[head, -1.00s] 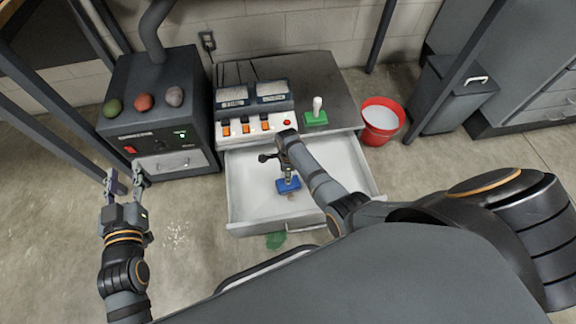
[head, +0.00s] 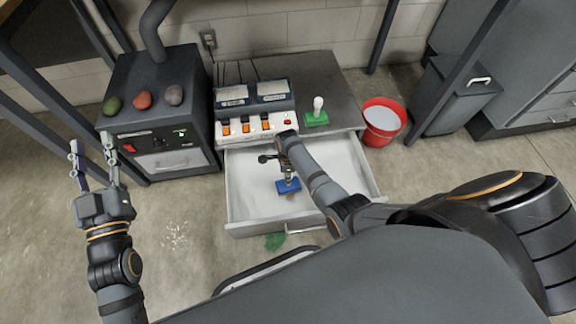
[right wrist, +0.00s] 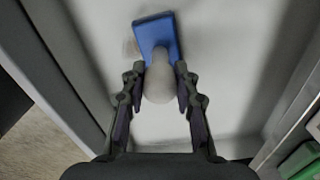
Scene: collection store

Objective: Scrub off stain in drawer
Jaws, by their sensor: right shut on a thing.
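The white drawer (head: 251,203) is pulled open below the grey cabinet. A blue scrub brush (head: 288,186) is inside it, head down against or close over the drawer floor. My right gripper (right wrist: 160,88) is shut on the brush's pale rounded handle, and its blue head (right wrist: 157,36) shows beyond the fingers. A faint brownish stain (right wrist: 131,46) shows on the drawer floor just left of the blue head in the right wrist view. My left gripper (head: 91,150) is open and empty, left of the drawer and over the floor in front of the dark oven.
A green brush (head: 316,119) stands on the cabinet top (head: 335,90), beside a switch panel (head: 257,126). A red bucket (head: 384,121) is to the right. The dark oven (head: 163,110) carries three stones. A green patch (head: 275,241) marks the floor before the drawer.

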